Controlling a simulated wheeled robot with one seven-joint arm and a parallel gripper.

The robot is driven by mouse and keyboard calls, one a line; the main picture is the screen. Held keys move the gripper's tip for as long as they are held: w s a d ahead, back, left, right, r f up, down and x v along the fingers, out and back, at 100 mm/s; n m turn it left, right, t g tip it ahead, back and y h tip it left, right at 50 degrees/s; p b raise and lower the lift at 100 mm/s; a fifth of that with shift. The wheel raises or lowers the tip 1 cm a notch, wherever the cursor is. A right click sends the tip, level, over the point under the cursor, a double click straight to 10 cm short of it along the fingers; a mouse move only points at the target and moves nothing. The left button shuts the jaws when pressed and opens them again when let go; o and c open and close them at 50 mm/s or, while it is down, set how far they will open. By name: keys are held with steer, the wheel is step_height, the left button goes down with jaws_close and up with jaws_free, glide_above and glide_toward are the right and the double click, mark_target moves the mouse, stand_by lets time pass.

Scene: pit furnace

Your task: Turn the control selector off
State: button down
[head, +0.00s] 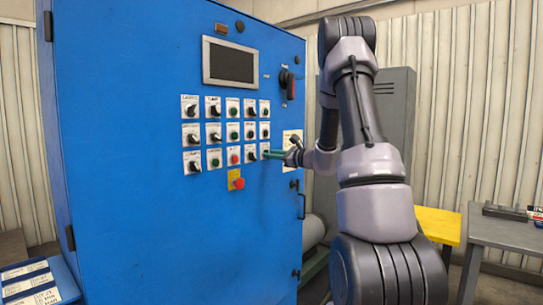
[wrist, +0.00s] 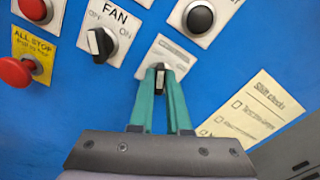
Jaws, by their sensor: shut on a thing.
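My gripper (wrist: 162,78) is shut on a black selector knob (wrist: 160,85) on a white plate, with one teal finger on each side. The knob's handle points roughly straight up in the wrist view. The label on its plate is too faint to read, so I cannot tell its marked positions. In the head view my gripper (head: 270,154) reaches from the right to the right end of the bottom row of controls, at a white plate (head: 264,147). The fingers and wrist partly hide that control.
Left of the held knob is the FAN selector (wrist: 101,44), with a black button (wrist: 199,17) above right. A red ALL STOP button (wrist: 16,71) and a checklist paper (wrist: 262,110) are nearby. The blue cabinet (head: 130,215) carries several other knobs and buttons.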

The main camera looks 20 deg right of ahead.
steer(key=shift+n, duration=0.4)
steer(key=c, duration=0.9)
jaws_free()
steer(key=v, duration=1.1)
